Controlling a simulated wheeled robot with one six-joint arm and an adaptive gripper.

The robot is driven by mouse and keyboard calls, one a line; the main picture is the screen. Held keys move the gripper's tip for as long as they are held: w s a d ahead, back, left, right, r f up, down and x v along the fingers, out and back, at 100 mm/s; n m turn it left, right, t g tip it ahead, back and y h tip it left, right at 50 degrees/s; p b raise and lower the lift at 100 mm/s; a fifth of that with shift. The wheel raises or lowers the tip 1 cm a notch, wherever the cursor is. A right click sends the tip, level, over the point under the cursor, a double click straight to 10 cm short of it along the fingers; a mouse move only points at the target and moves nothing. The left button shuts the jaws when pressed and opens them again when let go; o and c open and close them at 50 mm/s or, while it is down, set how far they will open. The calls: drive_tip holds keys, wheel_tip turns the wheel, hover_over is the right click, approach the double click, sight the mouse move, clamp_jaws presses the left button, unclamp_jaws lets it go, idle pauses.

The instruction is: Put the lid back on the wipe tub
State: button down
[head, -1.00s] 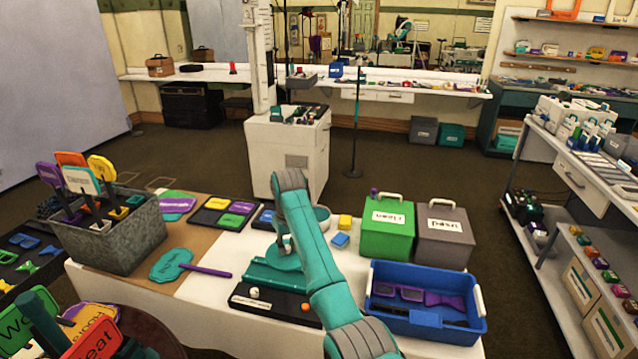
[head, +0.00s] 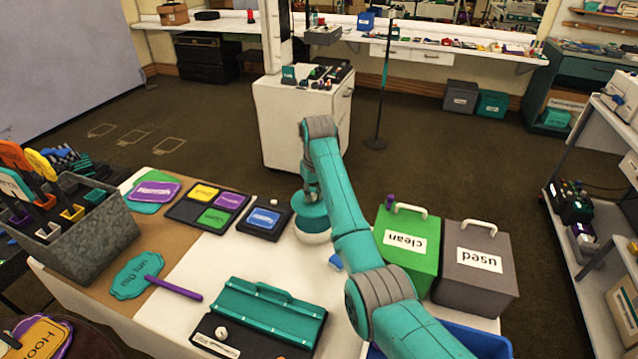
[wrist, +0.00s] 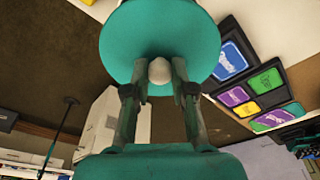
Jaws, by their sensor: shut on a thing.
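The round teal lid (head: 311,211) is held by its pale knob in my gripper (head: 309,190). In the wrist view the lid (wrist: 160,25) shows as a wide disc, with the knob (wrist: 159,71) between my two fingers. The pale wipe tub (head: 314,238) stands at the far edge of the white table, directly below the lid in the head view. The lid hides the tub's top. I cannot tell whether the lid touches the rim or hangs just above it. The tub is not clear in the wrist view.
Left of the tub lie a dark tray with a blue tile (head: 264,219) and a tray of coloured tiles (head: 206,208). The green clean box (head: 403,262) and grey used box (head: 479,280) stand to the right. A teal hinged case (head: 268,308) lies in front.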

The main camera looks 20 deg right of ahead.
sight(314, 204)
drive_tip(key=shift+d+f, duration=0.1)
drive_tip(key=shift+f, duration=3.1)
drive_tip(key=shift+f, duration=0.1)
drive_tip(key=shift+c, duration=2)
unclamp_jaws()
drive_tip(key=shift+r, duration=3.55)
